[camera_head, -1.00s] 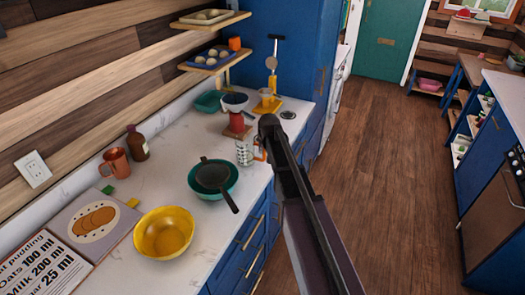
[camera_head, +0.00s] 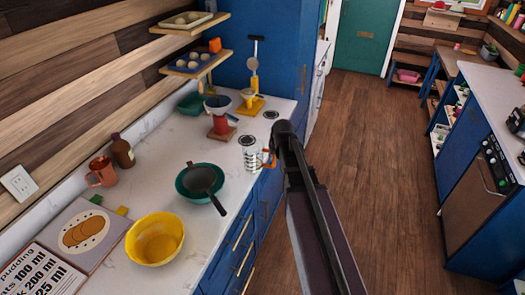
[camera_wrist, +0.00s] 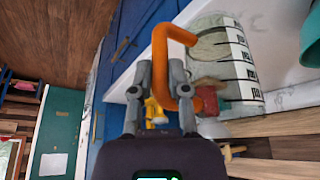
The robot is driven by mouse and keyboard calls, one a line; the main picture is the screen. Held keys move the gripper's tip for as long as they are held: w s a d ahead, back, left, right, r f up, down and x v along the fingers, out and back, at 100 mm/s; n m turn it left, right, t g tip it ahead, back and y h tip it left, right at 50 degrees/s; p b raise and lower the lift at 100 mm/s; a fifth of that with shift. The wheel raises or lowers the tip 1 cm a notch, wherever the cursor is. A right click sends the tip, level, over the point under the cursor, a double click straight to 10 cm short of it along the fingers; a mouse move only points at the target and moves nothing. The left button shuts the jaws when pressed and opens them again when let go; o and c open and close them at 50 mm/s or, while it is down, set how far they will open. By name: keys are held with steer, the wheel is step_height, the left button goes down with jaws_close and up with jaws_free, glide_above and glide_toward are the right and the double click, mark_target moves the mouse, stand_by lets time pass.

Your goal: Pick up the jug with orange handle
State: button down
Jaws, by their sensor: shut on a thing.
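The clear jug with black marks and an orange handle (camera_head: 249,156) is near the front edge of the white counter in the head view. My gripper (camera_head: 275,148) is at its right side. In the wrist view the jug (camera_wrist: 240,68) lies sideways in the picture, and its orange handle (camera_wrist: 168,38) passes between my two grey fingers (camera_wrist: 163,82). The fingers are shut on the handle. The head view does not clearly show whether the jug's base touches the counter.
The wooden floor (camera_head: 345,140) at right is free.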

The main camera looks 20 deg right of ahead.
steer(key=shift+s+d+r, duration=0.15)
steer(key=shift+s+d, duration=0.9)
steer(key=shift+s, duration=0.3)
stand_by(0.4)
